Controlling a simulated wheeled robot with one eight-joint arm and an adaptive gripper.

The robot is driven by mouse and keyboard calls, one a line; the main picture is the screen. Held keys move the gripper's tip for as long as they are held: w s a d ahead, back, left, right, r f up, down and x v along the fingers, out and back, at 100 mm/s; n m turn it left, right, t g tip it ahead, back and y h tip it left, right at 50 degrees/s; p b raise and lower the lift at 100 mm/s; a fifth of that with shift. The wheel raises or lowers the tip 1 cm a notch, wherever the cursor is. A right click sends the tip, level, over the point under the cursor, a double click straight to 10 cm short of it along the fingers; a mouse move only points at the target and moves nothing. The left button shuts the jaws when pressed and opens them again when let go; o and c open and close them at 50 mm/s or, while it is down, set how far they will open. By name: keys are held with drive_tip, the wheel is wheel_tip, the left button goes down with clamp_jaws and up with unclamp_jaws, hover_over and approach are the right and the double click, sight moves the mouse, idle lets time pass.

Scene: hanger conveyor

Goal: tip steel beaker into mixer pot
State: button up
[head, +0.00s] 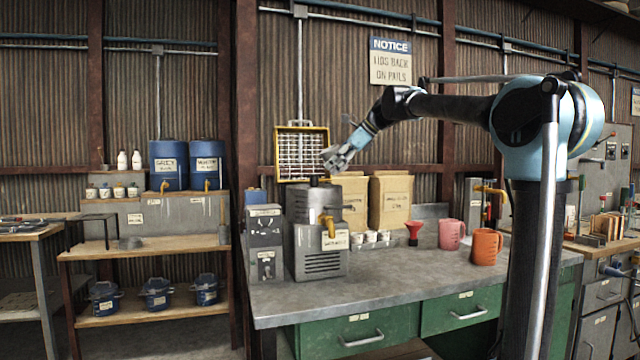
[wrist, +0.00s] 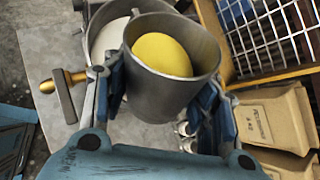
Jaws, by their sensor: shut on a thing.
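My gripper (wrist: 165,95) is shut on the steel beaker (wrist: 155,105), with a blue-padded finger on each side of it. The beaker is grey and holds something smooth and yellow (wrist: 162,54). The mixer pot (wrist: 97,42) shows behind and to the left of the beaker, with a pale inside; the beaker hides part of it. In the head view my gripper (head: 338,158) holds the beaker just above the top of the grey mixer (head: 320,240). The beaker is small there, and I cannot tell its exact tilt. No pouring stream shows.
A yellow-framed wire grid (head: 301,153) stands behind the mixer. Cardboard bags (head: 390,200), small white cups (head: 370,237), a red funnel (head: 413,232), a pink jug (head: 451,234) and an orange jug (head: 486,246) stand to the right. The bench front (head: 400,285) is clear.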

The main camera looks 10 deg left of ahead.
drive_tip(key=shift+w+d+r+h, duration=0.1)
drive_tip(key=shift+h, duration=0.3)
drive_tip(key=shift+n+t+h, duration=0.3)
drive_tip(key=shift+t+h, duration=0.1)
drive_tip(key=shift+h, duration=0.1)
drive_tip(key=shift+d+h, duration=0.15)
drive_tip(key=shift+h, duration=0.25)
drive_tip(key=shift+n+t, duration=0.3)
drive_tip(key=shift+t, duration=0.1)
drive_tip(key=shift+w+r+h, duration=0.1)
drive_tip(key=shift+h, duration=0.4)
